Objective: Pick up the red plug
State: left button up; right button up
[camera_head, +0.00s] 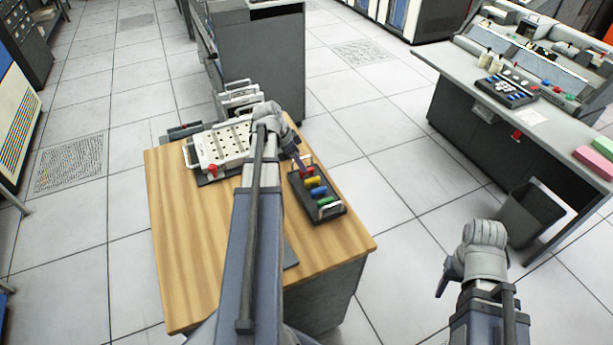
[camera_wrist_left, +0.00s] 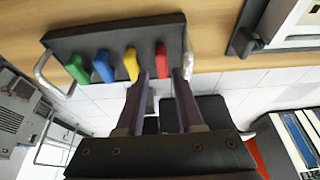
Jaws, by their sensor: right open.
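The red plug (camera_head: 309,171) stands in a dark rack (camera_head: 336,213) on the wooden table, at the end of a row with yellow, blue and green plugs. My left gripper (camera_head: 303,167) is over the rack at the red plug's end. In the left wrist view, the red plug (camera_wrist_left: 161,62) shows between the two fingertips of my left gripper (camera_wrist_left: 162,74), which are apart. I cannot tell whether they touch it. My right gripper (camera_head: 442,286) is open, far from the rack, over the floor at the right.
A grey cabinet (camera_head: 262,70) stands beyond. A console desk (camera_head: 450,85) and a bin (camera_head: 530,212) are at the right. Floor between is clear.

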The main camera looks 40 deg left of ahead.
aim_at(307, 174)
pick_arm(q)
jog(key=shift+b+x, duration=2.45)
jog(key=shift+x, duration=0.15)
jog(key=shift+w+a, duration=0.1)
jog(key=shift+a, duration=0.05)
jog(key=shift+r, duration=0.1)
grip_shut()
